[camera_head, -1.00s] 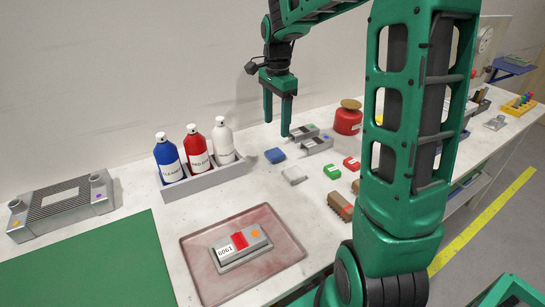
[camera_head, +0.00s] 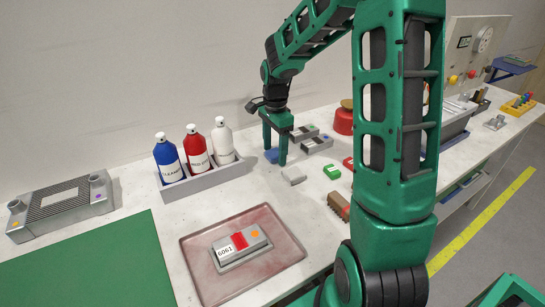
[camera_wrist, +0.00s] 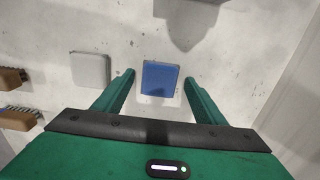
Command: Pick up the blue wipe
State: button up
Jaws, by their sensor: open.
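The blue wipe (camera_head: 271,155) is a small flat blue square on the white bench, partly hidden behind my gripper in the head view. In the wrist view my gripper (camera_wrist: 159,75) is open, with clear gaps beside the wipe. I cannot tell how far the fingertips are above the bench.
A grey-white wipe (camera_head: 294,176) lies close by, also in the wrist view (camera_wrist: 90,69). The bottle rack (camera_head: 206,181) with three bottles stands to the left. Grey metal parts (camera_head: 318,144) lie behind to the right. A green block (camera_head: 332,171) and brown brushes (camera_wrist: 14,119) are near.

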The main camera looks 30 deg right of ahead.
aim_at(274, 152)
jog(key=c, duration=1.1)
jog(key=shift+r, duration=0.55)
notch_tip(274, 152, up, 3)
jog(key=shift+f, duration=0.15)
jog(key=s+a+r, duration=0.2)
jog(key=a, duration=0.1)
jog(key=s+a+r, duration=0.2)
jog(key=a, duration=0.1)
jog(key=s+a+r, duration=0.2)
jog(key=a+r, duration=0.1)
jog(key=a, duration=0.1)
